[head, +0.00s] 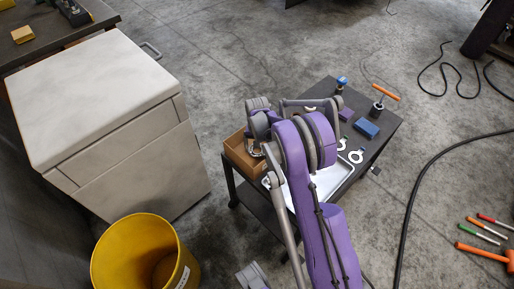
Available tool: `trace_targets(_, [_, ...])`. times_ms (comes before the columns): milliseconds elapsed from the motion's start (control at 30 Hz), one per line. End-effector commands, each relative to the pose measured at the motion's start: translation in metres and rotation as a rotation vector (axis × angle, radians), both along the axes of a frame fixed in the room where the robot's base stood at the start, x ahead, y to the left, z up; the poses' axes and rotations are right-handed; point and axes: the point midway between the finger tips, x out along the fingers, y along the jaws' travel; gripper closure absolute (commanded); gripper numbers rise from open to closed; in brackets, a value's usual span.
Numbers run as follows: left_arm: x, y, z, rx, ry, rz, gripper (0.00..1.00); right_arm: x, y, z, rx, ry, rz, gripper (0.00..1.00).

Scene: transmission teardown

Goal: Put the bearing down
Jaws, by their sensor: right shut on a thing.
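My right arm reaches over a small dark cart (384,143) from the bottom of the head view. My right gripper (256,148) points down at an open cardboard-brown box (240,160) on the cart's left end. It is shut on the bearing, a small piece mostly hidden by the fingers and wrist. I cannot tell whether the bearing touches the box's bottom.
A white tray (336,178) lies on the cart, partly behind my arm. Ring-ended metal parts, blue blocks (366,128) and an orange-handled tool (385,92) crowd the right side. A pale cabinet (90,90) and a yellow bin (140,250) stand left.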

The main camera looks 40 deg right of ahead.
Motion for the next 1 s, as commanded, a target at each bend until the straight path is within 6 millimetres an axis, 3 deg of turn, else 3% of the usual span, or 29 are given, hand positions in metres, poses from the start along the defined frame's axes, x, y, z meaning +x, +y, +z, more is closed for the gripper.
trace_targets(100, [0.000,0.000,-0.001,0.000,0.000,0.000,0.50,0.000,0.000,-0.001,0.000,0.000,0.000,0.00])
trace_targets(467, [0.000,0.000,0.005,0.000,-0.002,0.000,0.50,0.000,0.000,0.010,0.000,0.000,0.000,0.00])
trace_targets(800, [-0.001,0.000,0.020,0.000,-0.007,0.000,0.50,0.000,0.000,0.081,0.000,-0.001,0.000,0.00])
trace_targets(1000, [-0.001,0.000,0.026,0.000,-0.009,0.000,0.50,0.000,0.000,0.112,0.000,0.000,0.000,0.00])
